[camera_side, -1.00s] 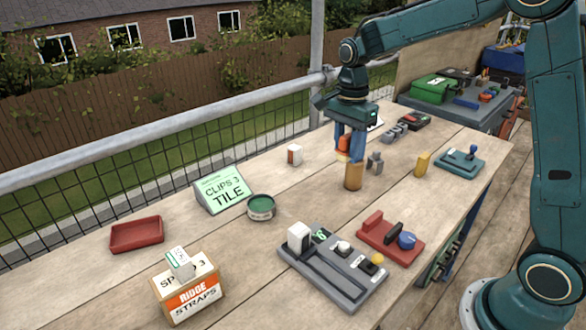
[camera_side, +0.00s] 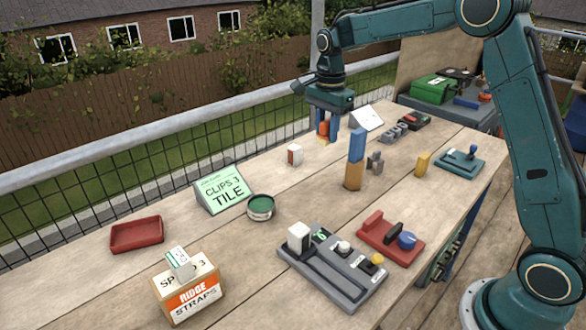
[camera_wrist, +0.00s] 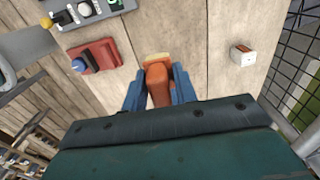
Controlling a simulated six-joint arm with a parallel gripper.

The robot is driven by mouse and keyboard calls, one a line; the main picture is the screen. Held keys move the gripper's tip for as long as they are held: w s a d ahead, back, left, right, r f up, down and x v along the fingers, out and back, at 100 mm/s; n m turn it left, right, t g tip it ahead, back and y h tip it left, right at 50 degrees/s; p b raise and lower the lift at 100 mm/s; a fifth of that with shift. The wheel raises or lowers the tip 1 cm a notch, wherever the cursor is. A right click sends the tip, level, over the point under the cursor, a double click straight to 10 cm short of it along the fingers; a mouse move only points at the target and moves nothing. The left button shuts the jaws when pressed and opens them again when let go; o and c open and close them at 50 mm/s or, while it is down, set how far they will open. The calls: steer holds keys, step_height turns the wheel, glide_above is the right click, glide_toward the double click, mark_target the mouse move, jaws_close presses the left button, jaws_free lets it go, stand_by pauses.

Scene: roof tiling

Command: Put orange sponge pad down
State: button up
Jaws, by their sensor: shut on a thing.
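The orange sponge pad (camera_side: 323,128) is between the blue fingers of my gripper (camera_side: 328,130), over the far part of the table in the side view. It has an orange body and a pale yellow lower part. In the wrist view, the pad (camera_wrist: 158,85) sits between both fingers of my gripper (camera_wrist: 158,88), with its yellow end pointing away from the wrist. My gripper is shut on it. I cannot tell whether the pad's underside touches the table.
A tan block with a blue top (camera_side: 355,160) stands in front of my gripper, next to a small grey part (camera_side: 375,163). A white-and-brown box (camera_side: 295,155) lies to the left. A white card (camera_side: 367,118) stands to the right. Table planks below my gripper look bare.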

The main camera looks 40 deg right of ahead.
steer(key=w+d, duration=0.2)
steer(key=w, duration=0.8)
steer(key=shift+w+d+f, duration=0.15)
steer(key=shift+w+f, duration=0.15)
steer(key=shift+w, duration=0.1)
step_height(320, 180, down, 16)
steer(key=shift+r, duration=0.15)
stand_by(0.3)
steer(key=shift+f, duration=2.15)
steer(key=shift+f, duration=0.1)
